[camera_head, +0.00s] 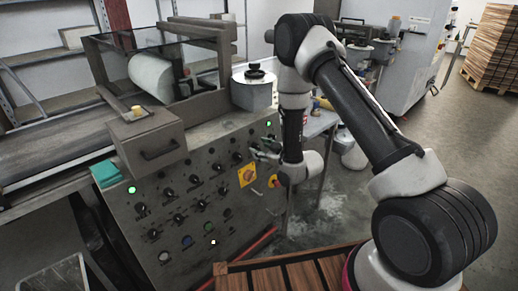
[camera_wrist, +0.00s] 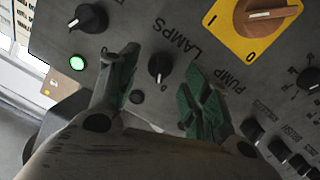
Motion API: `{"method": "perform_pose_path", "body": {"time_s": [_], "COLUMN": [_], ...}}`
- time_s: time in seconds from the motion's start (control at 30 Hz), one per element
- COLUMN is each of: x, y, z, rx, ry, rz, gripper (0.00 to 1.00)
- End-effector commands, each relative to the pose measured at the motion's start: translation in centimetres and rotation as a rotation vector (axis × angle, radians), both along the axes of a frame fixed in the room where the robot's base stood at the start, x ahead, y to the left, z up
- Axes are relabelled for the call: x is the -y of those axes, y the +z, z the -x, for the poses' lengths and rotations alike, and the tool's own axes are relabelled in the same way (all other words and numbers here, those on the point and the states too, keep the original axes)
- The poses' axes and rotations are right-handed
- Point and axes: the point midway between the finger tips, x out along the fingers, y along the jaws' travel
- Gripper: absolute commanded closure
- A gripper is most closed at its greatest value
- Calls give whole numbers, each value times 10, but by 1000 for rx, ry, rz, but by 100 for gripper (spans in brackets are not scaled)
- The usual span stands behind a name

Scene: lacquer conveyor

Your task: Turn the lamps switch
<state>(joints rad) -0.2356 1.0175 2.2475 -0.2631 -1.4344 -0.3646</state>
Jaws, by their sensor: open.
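The grey control panel (camera_head: 187,208) carries rows of black knobs. In the wrist view, a small black knob (camera_wrist: 160,67) with a white pointer mark sits beside the printed word LAMPS (camera_wrist: 172,36). My gripper (camera_wrist: 161,75) is open, with its greenish fingers on either side of this knob in the picture. The fingers look empty, and I cannot tell whether they touch the knob. In the head view, my gripper (camera_head: 266,150) is close to the upper right part of the panel, and I cannot make out the lamps knob there.
A yellow switch plate with an orange handle (camera_wrist: 265,16) is at the wrist view's upper right. A lit green lamp (camera_wrist: 78,62) and a larger black knob (camera_wrist: 88,18) are at left. Wooden slats (camera_head: 290,275) lie below the panel. Open floor (camera_head: 345,215) is at right.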

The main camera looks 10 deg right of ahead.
Motion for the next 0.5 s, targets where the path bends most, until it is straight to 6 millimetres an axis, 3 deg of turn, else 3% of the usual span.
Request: {"method": "perform_pose_path", "body": {"time_s": [0.3, 0.5], "x": [34, 45], "y": [17, 24], "z": [60, 81], "rx": [-3, -1], "ry": [-1, 0], "rz": [1, 1], "gripper": [52, 52]}}
